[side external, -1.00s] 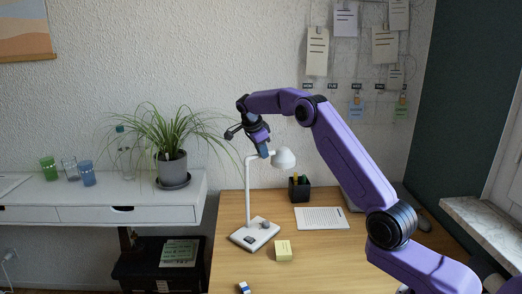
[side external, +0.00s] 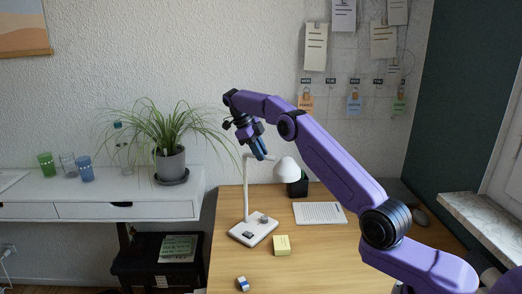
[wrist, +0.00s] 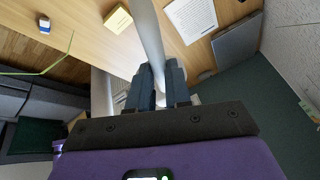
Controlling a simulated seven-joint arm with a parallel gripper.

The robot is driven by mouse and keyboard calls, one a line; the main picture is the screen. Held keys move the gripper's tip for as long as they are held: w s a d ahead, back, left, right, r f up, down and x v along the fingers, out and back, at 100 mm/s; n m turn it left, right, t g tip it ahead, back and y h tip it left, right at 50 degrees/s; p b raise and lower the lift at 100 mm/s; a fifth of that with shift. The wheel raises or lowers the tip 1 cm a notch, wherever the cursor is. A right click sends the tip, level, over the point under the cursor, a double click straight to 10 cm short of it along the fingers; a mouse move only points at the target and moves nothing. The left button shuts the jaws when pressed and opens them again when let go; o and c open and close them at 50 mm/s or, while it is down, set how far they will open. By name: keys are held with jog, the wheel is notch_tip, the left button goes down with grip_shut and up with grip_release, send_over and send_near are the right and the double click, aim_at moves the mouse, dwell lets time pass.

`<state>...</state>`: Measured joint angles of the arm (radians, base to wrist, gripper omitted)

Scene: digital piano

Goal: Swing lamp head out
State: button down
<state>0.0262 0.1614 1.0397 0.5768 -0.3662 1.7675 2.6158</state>
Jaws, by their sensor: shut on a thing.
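A white desk lamp stands on the wooden desk, with an upright post (side external: 246,195) on a flat base (side external: 253,232). Its domed head (side external: 287,170) hangs at the right end of a short top arm. My gripper (side external: 260,154) reaches down from above, its blue fingers shut on that arm between the post and the head. In the wrist view, a white lamp part (wrist: 148,35) runs into the gap between the fingers (wrist: 155,85). The fingers hide the gripped part of the arm.
Yellow notes (side external: 282,245) and a small blue-and-white block (side external: 243,284) lie near the front. A printed sheet (side external: 320,213) and a dark pen holder (side external: 298,187) are to the right. A potted plant (side external: 171,163) stands on the white shelf at left.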

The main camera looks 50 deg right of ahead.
jog(key=shift+s+a+m+y, duration=0.1)
jog(key=shift+a+m+y, duration=0.3)
jog(key=shift+m, duration=0.6)
jog(key=shift+a, duration=0.15)
jog(key=c, duration=1.1)
grip_release()
jog(key=shift+o, duration=0.2)
